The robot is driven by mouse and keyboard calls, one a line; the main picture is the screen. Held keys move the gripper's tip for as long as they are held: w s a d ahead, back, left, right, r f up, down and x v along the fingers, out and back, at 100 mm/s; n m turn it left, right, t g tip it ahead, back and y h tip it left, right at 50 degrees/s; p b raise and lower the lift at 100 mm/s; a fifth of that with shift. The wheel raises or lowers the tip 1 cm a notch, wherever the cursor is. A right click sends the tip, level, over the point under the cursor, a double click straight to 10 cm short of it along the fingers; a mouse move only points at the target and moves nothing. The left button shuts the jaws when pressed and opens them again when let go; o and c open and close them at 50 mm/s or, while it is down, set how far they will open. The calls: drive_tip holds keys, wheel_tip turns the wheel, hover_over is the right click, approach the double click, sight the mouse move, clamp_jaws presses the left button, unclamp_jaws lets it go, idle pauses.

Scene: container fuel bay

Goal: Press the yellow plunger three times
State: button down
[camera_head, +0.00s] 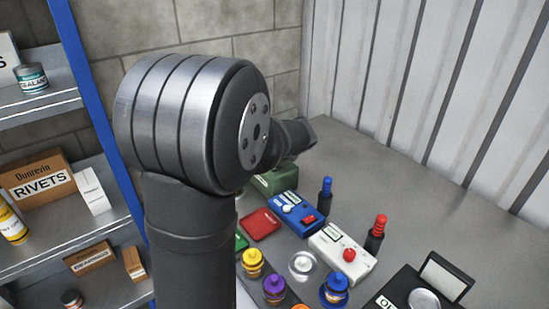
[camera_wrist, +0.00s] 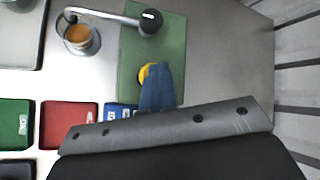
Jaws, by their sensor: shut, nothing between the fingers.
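The yellow plunger (camera_wrist: 143,73) shows in the wrist view as a small yellow part on a green base (camera_wrist: 178,38), mostly covered by my gripper. My gripper (camera_wrist: 156,70) is shut and empty, its blue fingertips over or right beside the plunger. Whether they touch it, and how far the plunger is pressed, I cannot tell. A metal spout with a dark knob (camera_wrist: 150,20) reaches left from the base to a cup of amber liquid (camera_wrist: 78,34). In the head view the green base (camera_head: 272,181) is partly behind my arm, and the plunger and fingertips are hidden.
A red box (camera_head: 260,224), a blue box (camera_head: 288,206) and a white box with a red knob (camera_head: 335,262) stand near the base. Blue and red handles (camera_head: 375,235) stand to the right. Several knobbed jars are in front.

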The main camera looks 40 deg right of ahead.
drive_tip(key=shift+r, duration=0.95)
drive_tip(key=shift+r, duration=2.5)
idle(0.4)
wheel_tip(320, 180, up, 4)
drive_tip(key=shift+f, duration=0.1)
drive_tip(key=shift+f, duration=4.4)
drive_tip(key=shift+f, duration=0.2)
